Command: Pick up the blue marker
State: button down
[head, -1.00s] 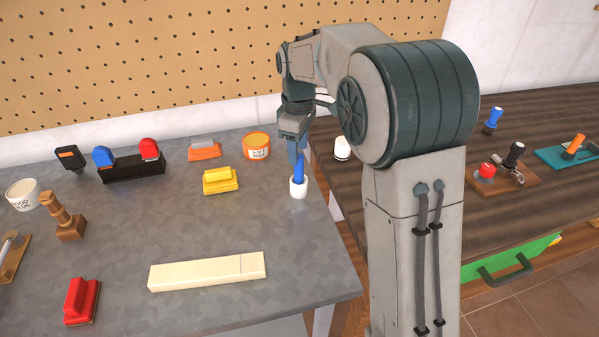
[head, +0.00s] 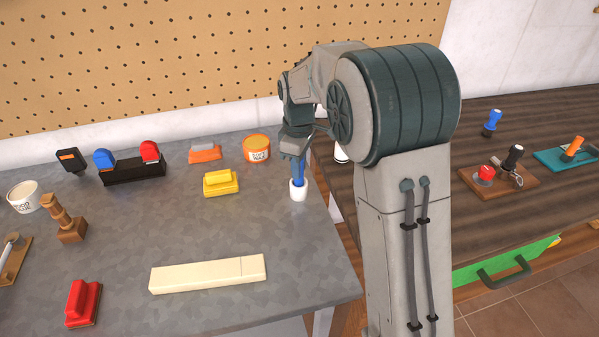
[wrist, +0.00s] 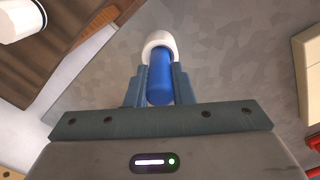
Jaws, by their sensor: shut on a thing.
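The blue marker (wrist: 160,76) stands upright in a small white cup-like holder (head: 298,190) near the right edge of the grey table. In the head view the marker (head: 299,172) shows as a blue strip below my gripper. My gripper (head: 297,162) points down over the holder, and its fingers are shut on the marker. In the wrist view the gripper (wrist: 160,88) has one finger on each side of the blue body, and the white holder (wrist: 160,42) shows beyond it. The marker's lower end is hidden in the holder.
A yellow block (head: 220,183) and an orange tin (head: 256,147) stand left of the holder. A long cream bar (head: 208,274) lies in front. A brown wooden counter (head: 400,220) with tools is at right. The grey table's middle is clear.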

jog(key=shift+r, duration=0.5)
jog(key=r, duration=0.3)
jog(key=shift+s+d+r+b, duration=0.1)
jog(key=shift+s+r+b, duration=0.1)
jog(key=shift+b, duration=0.2)
jog(key=s+d+r+b, duration=0.1)
jog(key=s+d+r, duration=0.1)
jog(key=s, duration=0.3)
jog(key=s+d+r, duration=0.2)
jog(key=s+r, duration=0.2)
jog(key=s, duration=0.1)
jog(key=shift+s+d+r+b, duration=0.15)
jog(key=shift+d+r+b, duration=0.1)
jog(key=shift+r+b, duration=0.1)
